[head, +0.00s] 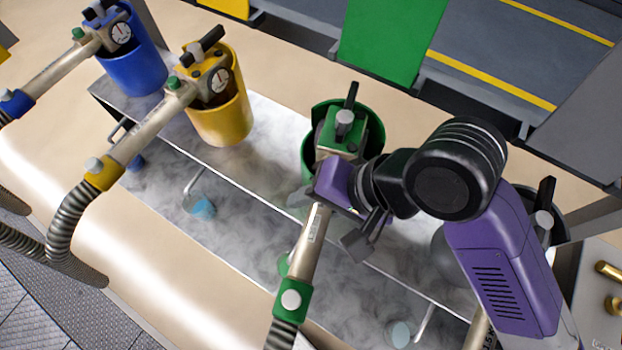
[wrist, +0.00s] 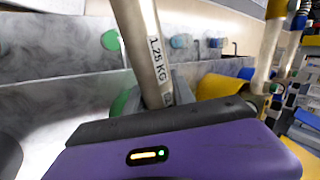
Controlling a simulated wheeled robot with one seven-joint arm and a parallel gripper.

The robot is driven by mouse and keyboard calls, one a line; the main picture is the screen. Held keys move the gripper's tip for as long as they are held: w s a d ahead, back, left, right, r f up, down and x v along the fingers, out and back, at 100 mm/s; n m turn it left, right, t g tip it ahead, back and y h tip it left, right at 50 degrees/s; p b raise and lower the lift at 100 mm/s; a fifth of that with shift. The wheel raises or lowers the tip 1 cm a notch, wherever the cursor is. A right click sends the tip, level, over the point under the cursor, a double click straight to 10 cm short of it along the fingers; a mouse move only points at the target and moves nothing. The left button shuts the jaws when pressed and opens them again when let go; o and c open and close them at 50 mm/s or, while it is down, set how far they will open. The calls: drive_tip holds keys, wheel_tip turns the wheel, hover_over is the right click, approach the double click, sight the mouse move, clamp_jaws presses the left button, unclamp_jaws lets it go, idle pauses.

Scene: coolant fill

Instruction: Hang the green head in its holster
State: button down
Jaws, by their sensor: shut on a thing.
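The green head (head: 343,138) has a green block with a dark lever and a pale metal tube (head: 313,232) ending in a green collar and grey hose. My gripper (head: 326,203) is shut on the tube just below the block. In the wrist view the tube (wrist: 147,50), marked "1.25 KG", runs between the jaws (wrist: 160,105). The green holster (head: 371,127) is a round cup on the metal shelf. The head's block lies over the cup's opening, with the cup wall showing around it. The nozzle end is hidden, so I cannot tell how deep it sits.
A yellow holster (head: 233,125) and a blue holster (head: 140,70) to the left each hold a head with its hose. A dark holster (head: 555,212) with another head is partly behind my purple arm. The metal shelf (head: 265,150) is clear between the yellow and green holsters.

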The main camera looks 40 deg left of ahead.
drive_tip(key=shift+f, duration=0.15)
drive_tip(key=c, duration=1)
unclamp_jaws()
drive_tip(key=shift+o, duration=0.2)
drive_tip(key=v, duration=0.8)
drive_tip(key=shift+b, duration=0.3)
